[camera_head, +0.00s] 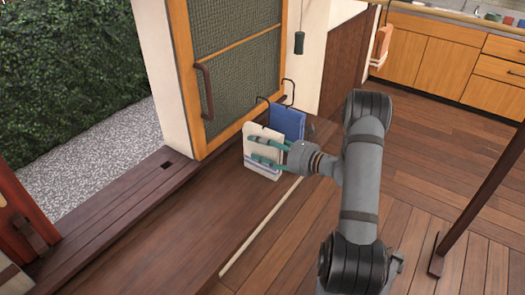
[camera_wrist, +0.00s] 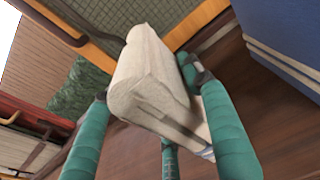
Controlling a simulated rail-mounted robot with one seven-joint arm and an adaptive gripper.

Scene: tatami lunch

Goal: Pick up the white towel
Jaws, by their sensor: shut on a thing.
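The white towel (camera_head: 255,153) hangs upright near the foot of the sliding door, beside a blue towel (camera_head: 288,120). In the wrist view the white towel (camera_wrist: 148,85) is folded and lies between the green fingers. My gripper (camera_head: 268,152) reaches it from the right, with its fingers around the towel, and is shut on it. In the wrist view my gripper (camera_wrist: 150,125) shows fingers on both sides of the cloth and one below. Whether the towel is still on its hanger cannot be told.
The blue towel (camera_wrist: 275,45) is close by at the upper right of the wrist view. A door with a handle (camera_head: 205,90) stands just behind the towels. A dark wire rack (camera_head: 288,90) shows by the blue towel. The wooden floor (camera_head: 215,230) in front is clear.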

